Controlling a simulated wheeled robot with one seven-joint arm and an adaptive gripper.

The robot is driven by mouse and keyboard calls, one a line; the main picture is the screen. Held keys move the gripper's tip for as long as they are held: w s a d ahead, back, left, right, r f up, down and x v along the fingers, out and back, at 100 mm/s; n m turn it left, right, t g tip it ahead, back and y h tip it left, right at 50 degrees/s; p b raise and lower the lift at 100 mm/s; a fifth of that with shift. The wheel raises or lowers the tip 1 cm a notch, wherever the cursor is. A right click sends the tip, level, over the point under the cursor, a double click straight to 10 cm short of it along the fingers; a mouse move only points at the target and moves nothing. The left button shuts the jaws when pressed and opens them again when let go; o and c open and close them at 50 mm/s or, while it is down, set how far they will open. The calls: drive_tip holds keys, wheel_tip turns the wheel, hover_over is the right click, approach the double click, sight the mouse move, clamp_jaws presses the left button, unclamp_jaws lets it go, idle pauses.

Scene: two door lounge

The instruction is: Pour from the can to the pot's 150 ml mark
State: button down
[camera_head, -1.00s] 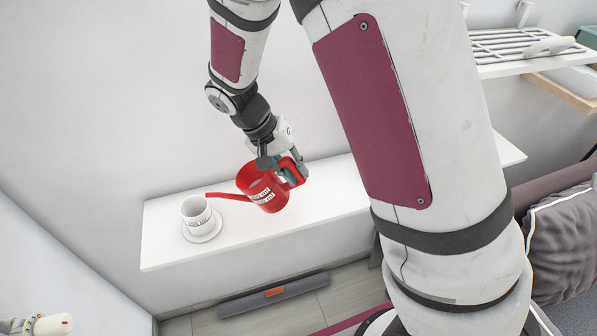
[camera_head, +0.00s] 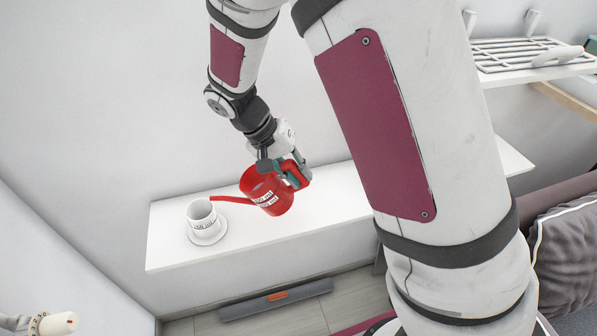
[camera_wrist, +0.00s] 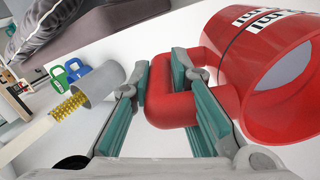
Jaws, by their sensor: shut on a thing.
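The red can (camera_head: 268,194) has a white label with black print and a long thin spout (camera_head: 232,200) pointing left. My gripper (camera_head: 292,174) is shut on its handle; in the wrist view the green fingers (camera_wrist: 170,88) straddle the red handle (camera_wrist: 176,108). The can is held above the white shelf. The white pot (camera_head: 201,214), also labelled, stands upright on a white saucer (camera_head: 208,238) at the shelf's left. The spout tip is at the pot's right rim, seemingly above it. The liquid, any stream and the 150 ml mark cannot be made out.
The white shelf (camera_head: 335,200) runs along the wall, bare right of the pot. A grey bar with an orange patch (camera_head: 275,297) lies on the floor below. A wire rack (camera_head: 520,55) stands upper right. The wrist view shows a grey cylinder (camera_wrist: 97,82) and green and blue weights (camera_wrist: 72,70).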

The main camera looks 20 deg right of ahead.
sight(286, 163)
drive_tip(key=shift+a+r, duration=0.1)
drive_tip(key=shift+w+a+r+h, duration=0.25)
drive_tip(key=shift+a+r+h, duration=0.65)
drive_tip(key=shift+r, duration=0.35)
drive_tip(key=shift+a+r, duration=0.25)
idle(2.3)
drive_tip(key=shift+w+a+r+g+h, duration=0.1)
drive_tip(key=shift+a+r+g+h, duration=0.25)
drive_tip(key=shift+r, duration=0.15)
idle(1.3)
